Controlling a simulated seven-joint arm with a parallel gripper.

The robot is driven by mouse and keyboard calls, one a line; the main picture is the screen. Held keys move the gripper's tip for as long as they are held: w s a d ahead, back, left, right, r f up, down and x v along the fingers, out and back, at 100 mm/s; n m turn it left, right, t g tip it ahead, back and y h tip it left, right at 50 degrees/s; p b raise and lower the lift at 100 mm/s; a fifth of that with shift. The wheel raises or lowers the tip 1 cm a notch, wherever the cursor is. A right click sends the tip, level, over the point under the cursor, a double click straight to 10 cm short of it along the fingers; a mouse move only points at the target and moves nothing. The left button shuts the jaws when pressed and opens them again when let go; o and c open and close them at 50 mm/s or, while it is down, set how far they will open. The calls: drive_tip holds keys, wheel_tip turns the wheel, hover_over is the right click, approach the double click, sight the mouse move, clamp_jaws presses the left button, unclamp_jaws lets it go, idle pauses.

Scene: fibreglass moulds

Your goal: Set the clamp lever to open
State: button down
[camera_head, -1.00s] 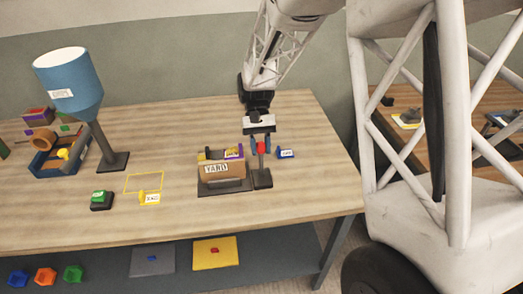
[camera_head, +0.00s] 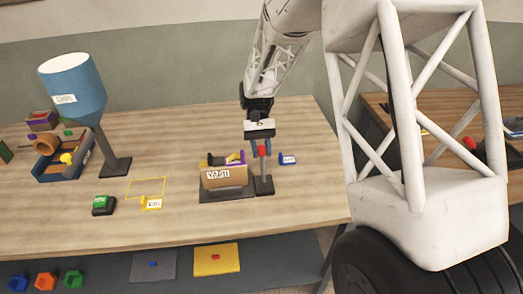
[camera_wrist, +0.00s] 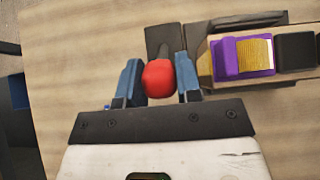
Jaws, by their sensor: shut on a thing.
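The clamp lever stands on a dark base just right of a box-like fixture with a white label (camera_head: 222,178). The lever's red knob (camera_head: 261,152) tops a grey shaft (camera_head: 263,175) that looks roughly upright. My gripper (camera_head: 262,147) comes down from above and is shut on the red knob. In the wrist view the red knob (camera_wrist: 159,78) sits between the two blue fingers of my gripper (camera_wrist: 160,82). Part of the shaft and base is hidden behind the knob there. The fixture's purple and yellow parts (camera_wrist: 243,57) lie right of the fingers.
A blue hopper (camera_head: 73,85) on a post stands at the left. The bare table (camera_head: 200,125) behind is clear.

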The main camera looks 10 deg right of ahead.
drive_tip(key=c, duration=0.8)
unclamp_jaws()
drive_tip(key=shift+w, duration=0.1)
drive_tip(key=v, duration=0.7)
drive_tip(key=shift+w+r, duration=0.2)
drive_tip(key=shift+w, duration=0.05)
drive_tip(key=s+d+r+t, duration=0.3)
drive_tip(key=s+r, duration=0.3)
drive_tip(key=s, duration=0.3)
drive_tip(key=s+d+r+t, duration=0.2)
drive_tip(key=s+r+t, duration=0.3)
drive_tip(key=s, duration=0.4)
drive_tip(key=s+d+r+t, duration=0.1)
drive_tip(key=s+d+t, duration=0.2)
drive_tip(key=s, duration=1.4)
drive_tip(key=shift+d+r+t, duration=0.2)
drive_tip(key=shift+t, duration=0.5)
